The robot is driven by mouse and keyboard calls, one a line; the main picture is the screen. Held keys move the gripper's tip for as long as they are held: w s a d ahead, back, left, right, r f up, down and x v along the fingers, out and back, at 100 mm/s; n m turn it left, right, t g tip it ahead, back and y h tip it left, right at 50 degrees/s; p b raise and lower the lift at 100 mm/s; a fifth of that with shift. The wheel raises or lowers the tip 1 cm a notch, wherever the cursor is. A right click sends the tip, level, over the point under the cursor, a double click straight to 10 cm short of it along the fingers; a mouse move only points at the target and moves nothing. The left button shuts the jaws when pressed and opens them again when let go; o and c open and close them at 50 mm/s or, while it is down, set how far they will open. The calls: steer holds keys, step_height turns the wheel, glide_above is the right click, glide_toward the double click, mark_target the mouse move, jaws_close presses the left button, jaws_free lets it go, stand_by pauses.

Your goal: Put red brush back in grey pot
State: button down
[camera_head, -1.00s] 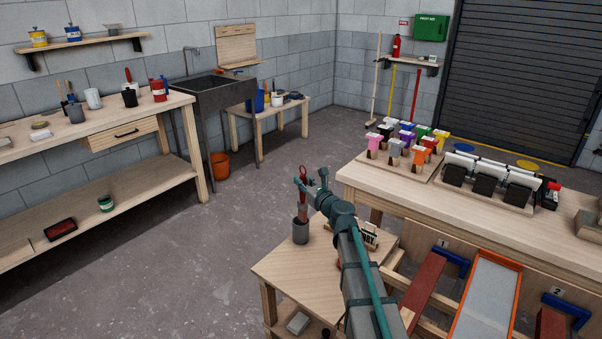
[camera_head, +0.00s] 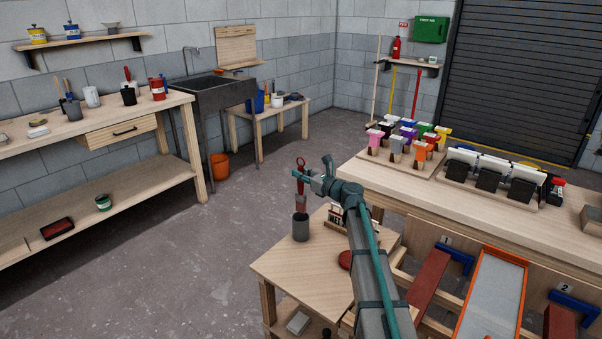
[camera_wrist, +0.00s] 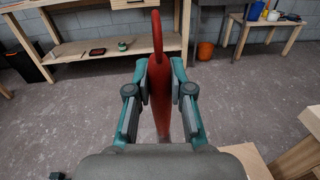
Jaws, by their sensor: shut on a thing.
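The red brush (camera_head: 300,186) hangs upright, handle ring at the top, in my gripper (camera_head: 306,177). The brush's lower end is right over the mouth of the grey pot (camera_head: 301,230) in the head view; I cannot tell whether its tip is just above or just inside the rim. The pot stands upright on the small wooden table (camera_head: 275,267). In the wrist view, my gripper (camera_wrist: 160,88) is shut on the red brush (camera_wrist: 159,95), with one finger on each side of the handle. The pot is not visible there.
A small sign (camera_head: 338,217) and a red round object (camera_head: 345,260) are beside the pot on the table. A long workbench (camera_head: 440,195) with several coloured items stands to the right. Open floor (camera_head: 180,270) lies to the left.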

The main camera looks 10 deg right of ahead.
mark_target(305, 203)
steer(key=shift+f+b, duration=2.4)
steer(key=shift+f, duration=2.65)
steer(key=shift+f+b, duration=0.45)
steer(key=shift+f, duration=0.55)
steer(key=c, duration=1)
jaws_free()
steer(key=shift+o, duration=0.2)
steer(key=shift+s+d, duration=0.1)
